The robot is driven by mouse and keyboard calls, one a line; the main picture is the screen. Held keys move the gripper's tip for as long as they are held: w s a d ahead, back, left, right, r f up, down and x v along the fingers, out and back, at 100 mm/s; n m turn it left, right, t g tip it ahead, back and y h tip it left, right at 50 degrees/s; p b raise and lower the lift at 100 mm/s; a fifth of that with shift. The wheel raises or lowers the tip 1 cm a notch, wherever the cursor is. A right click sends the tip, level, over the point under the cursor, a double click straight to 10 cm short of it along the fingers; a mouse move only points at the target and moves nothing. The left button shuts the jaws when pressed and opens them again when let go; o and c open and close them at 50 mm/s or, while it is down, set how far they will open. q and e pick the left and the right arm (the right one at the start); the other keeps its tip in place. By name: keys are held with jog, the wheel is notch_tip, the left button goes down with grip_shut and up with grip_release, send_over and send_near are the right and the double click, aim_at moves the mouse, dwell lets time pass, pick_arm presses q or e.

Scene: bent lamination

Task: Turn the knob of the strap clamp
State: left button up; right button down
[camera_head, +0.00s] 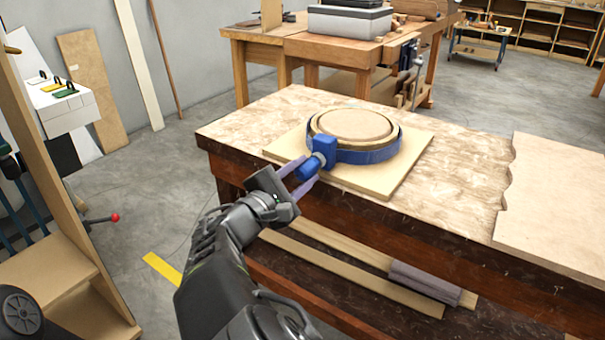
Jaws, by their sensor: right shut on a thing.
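The strap clamp (366,156) is a blue band around a round wooden form (352,125), which lies on a square board (400,182) on the workbench. Its blue knob (309,169) sticks out at the front left, joined to a blue block (325,146) on the band. My right gripper (304,180) reaches up from below, with its pale fingers on either side of the knob. It is shut on the knob. My left gripper is not in view.
The workbench (262,115) has bare top around the board. A flat wooden panel with a wavy edge (555,195) lies at its right. Planks and a grey roll (425,283) lie on the shelf below. Wooden shelving (55,265) stands at the left.

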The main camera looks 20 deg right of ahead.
jog(key=c, duration=1)
grip_release()
jog(key=shift+o, duration=0.2)
jog(key=p+v, duration=0.1)
jog(key=v, duration=0.6)
jog(key=shift+s+a, duration=0.25)
jog(key=shift+a, duration=0.05)
